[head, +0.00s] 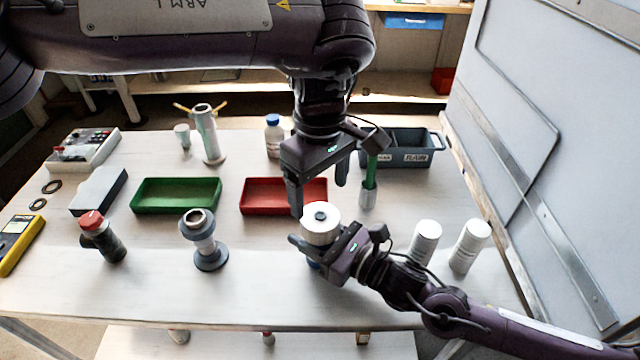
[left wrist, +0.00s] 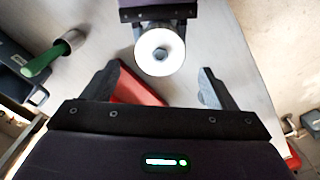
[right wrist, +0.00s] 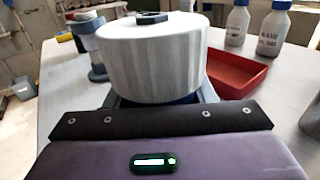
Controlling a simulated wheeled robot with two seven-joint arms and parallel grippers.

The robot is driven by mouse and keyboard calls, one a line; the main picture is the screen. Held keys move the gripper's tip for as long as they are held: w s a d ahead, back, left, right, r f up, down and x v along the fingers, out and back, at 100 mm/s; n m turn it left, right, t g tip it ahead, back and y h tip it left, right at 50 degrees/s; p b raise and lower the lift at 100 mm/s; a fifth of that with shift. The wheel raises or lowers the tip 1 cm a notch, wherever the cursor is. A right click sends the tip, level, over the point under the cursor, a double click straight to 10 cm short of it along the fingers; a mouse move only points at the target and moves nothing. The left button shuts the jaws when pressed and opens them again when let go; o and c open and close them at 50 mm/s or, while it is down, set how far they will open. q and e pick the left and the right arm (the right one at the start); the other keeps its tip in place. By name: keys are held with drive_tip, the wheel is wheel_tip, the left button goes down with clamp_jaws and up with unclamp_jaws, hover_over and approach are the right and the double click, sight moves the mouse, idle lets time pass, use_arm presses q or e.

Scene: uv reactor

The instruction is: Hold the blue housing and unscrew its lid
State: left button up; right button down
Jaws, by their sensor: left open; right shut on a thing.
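The blue housing (head: 313,265) stands upright near the front middle of the table, mostly hidden under its white ribbed lid (head: 320,222). In the right wrist view the lid (right wrist: 150,60) sits on top, with a sliver of the blue housing (right wrist: 185,98) below it. My right gripper (head: 305,248) is shut on the blue housing just under the lid. My left gripper (head: 318,195) is open, pointing down above and behind the lid. In the left wrist view the lid (left wrist: 160,50) lies beyond the open fingers, apart from them.
A red tray (head: 262,196) and a green tray (head: 176,195) lie behind. A grey flanged cylinder (head: 204,240) stands left of the housing. Two white bottles (head: 424,242) stand right, near my right arm. A green-handled brush (head: 369,185) stands behind right, before a dark bin (head: 412,147).

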sight(320, 216)
use_arm(q)
wheel_tip(320, 216, down, 8)
drive_tip(key=shift+r, duration=0.1)
idle(0.4)
drive_tip(key=c, duration=1)
drive_tip(key=n, duration=0.6)
drive_tip(key=shift+n, duration=0.4)
drive_tip(key=o, duration=1.1)
